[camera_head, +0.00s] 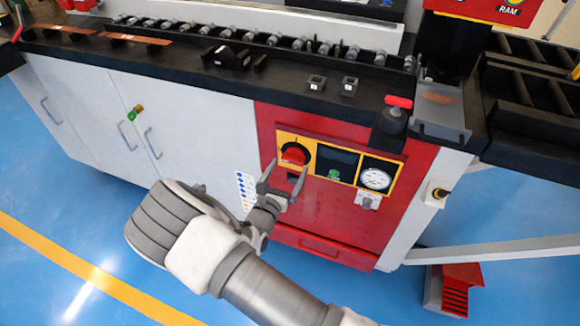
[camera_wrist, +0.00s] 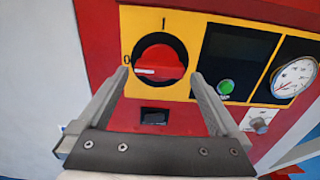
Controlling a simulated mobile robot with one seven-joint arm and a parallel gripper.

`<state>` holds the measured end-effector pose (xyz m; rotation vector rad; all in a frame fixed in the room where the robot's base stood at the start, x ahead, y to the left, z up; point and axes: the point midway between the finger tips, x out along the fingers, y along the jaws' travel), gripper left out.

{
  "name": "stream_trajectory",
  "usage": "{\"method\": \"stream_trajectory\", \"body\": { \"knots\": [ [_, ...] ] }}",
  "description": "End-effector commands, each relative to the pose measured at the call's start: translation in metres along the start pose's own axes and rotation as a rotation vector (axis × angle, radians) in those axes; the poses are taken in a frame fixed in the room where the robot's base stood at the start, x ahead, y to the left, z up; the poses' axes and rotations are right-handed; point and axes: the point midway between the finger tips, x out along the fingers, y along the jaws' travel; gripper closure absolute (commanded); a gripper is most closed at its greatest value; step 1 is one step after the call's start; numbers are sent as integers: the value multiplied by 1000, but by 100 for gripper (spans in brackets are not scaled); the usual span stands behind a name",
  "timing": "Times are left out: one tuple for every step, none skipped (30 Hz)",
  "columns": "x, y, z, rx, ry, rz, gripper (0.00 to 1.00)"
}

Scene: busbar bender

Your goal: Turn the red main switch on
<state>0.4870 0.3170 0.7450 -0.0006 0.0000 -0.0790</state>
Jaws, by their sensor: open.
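The red main switch (camera_head: 294,155) is a red rotary knob on a black round base, set in a yellow plate on the machine's red front panel. In the wrist view the red switch (camera_wrist: 160,65) shows its white pointer mark at the left, toward the "0"; an "I" mark stands at the top of the plate. My gripper (camera_head: 286,168) is open and empty, in front of the panel. In the wrist view my gripper (camera_wrist: 160,78) has one finger on each side of the knob's lower part. I cannot tell whether the fingers touch the knob.
Right of the switch are a dark display with a green button (camera_wrist: 226,87), a round gauge (camera_head: 375,178) and a small grey knob (camera_head: 366,201). A red-handled lever (camera_head: 397,108) stands on the black worktop edge above. White cabinet doors (camera_head: 180,140) are at the left.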

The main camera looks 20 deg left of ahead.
Motion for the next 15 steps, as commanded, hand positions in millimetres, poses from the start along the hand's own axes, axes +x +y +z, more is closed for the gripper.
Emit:
{"method": "stream_trajectory", "body": {
  "knots": [
    [6,0,-1,1,0,-1,0],
    [10,0,-1,1,-1,0,0],
    [14,0,-1,1,-1,0,0],
    [16,0,0,0,-1,0,0],
    [18,0,0,0,0,0,0],
    [19,0,0,0,0,0,0],
    [20,0,0,0,0,0,0],
    [21,0,0,0,0,0,0],
    [21,0,0,0,0,1,0],
    [22,0,0,0,0,1,0],
    [22,0,0,0,0,1,0],
    [22,0,0,0,0,1,0],
    [22,0,0,0,0,1,0],
    [22,0,0,0,0,1,0],
    [21,0,0,0,0,1,0]
  ]
}}
